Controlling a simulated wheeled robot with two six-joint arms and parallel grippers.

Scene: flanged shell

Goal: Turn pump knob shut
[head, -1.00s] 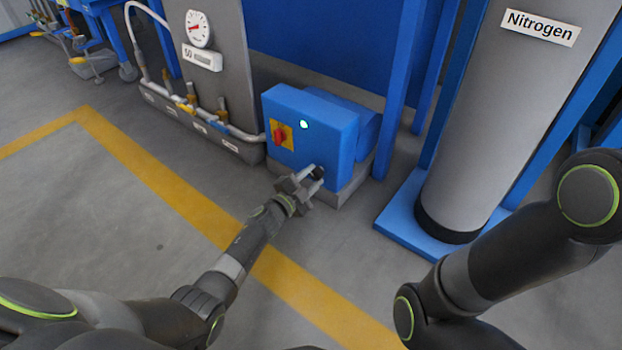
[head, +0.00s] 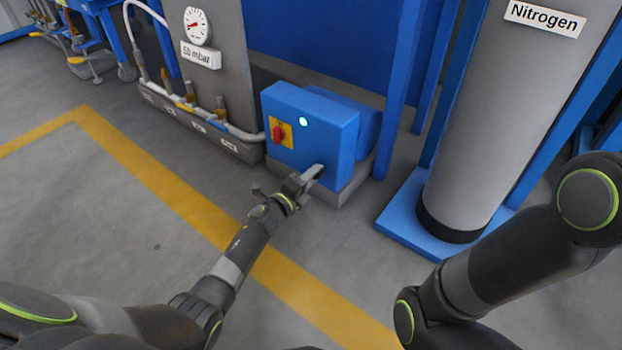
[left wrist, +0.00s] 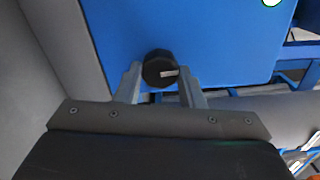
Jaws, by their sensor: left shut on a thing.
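The pump is a blue box (head: 300,130) with a red switch (head: 277,132) on a yellow plate and a lit indicator on its front. In the left wrist view the black knob (left wrist: 160,69) sits low on the blue face, with a white mark pointing right. My left gripper (head: 318,170) reaches the lower right of that face; its fingers also show in the left wrist view (left wrist: 160,80), one on each side of the knob, shut on it. In the head view the finger hides the knob. My right arm shows, but its gripper is out of view.
A grey Nitrogen cylinder (head: 490,120) stands on a blue base (head: 400,225) to the right. A grey panel with a gauge (head: 197,26) and a pipe with valves (head: 190,105) stand left of the pump. The floor in front is clear, with a yellow line.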

